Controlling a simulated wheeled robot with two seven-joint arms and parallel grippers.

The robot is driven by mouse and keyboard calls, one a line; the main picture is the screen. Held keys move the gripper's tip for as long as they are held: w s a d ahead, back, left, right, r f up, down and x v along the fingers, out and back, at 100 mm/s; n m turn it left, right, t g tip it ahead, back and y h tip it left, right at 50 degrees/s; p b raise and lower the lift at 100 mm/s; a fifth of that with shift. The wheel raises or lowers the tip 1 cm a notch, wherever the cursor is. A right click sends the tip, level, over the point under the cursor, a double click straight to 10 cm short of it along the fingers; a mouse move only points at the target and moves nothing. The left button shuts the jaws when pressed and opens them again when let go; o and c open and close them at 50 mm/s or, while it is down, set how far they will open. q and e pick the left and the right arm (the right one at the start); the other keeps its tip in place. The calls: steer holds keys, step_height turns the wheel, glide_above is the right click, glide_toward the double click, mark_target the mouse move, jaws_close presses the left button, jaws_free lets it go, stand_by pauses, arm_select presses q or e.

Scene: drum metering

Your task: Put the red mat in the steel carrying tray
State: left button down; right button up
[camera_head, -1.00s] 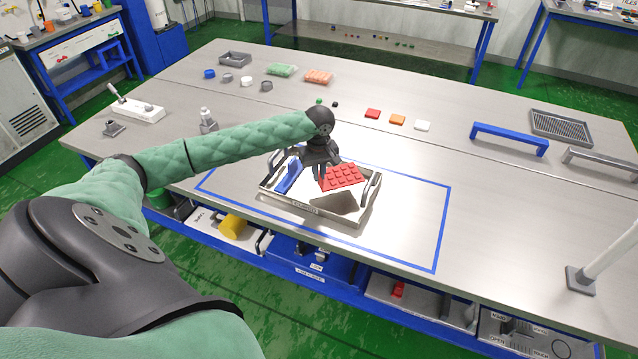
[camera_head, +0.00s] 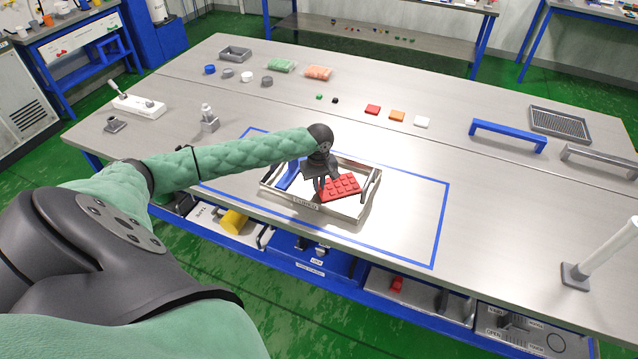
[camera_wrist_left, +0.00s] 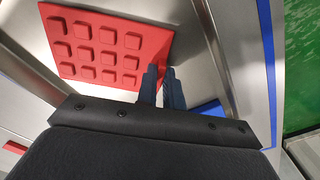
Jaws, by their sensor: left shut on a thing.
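The red mat (camera_head: 341,187), a studded rectangle, is inside the outline of the steel carrying tray (camera_head: 305,202) in the head view, at its right part. My left gripper (camera_head: 321,188) is shut on the mat's edge, with its fingers pointing down. In the left wrist view the mat (camera_wrist_left: 105,45) lies to the left of the close-set fingertips (camera_wrist_left: 162,75), above the tray's metal floor. I cannot tell whether the mat touches the floor. My right gripper is not in view.
A blue object (camera_head: 289,176) sits in the tray's left part. The tray stands inside a blue outline (camera_head: 440,225) on the steel table. Red, orange and white pieces (camera_head: 397,116) lie behind it.

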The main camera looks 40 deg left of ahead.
arm_select(q)
steer(key=c, duration=1.5)
jaws_free()
steer(key=shift+c, duration=0.2)
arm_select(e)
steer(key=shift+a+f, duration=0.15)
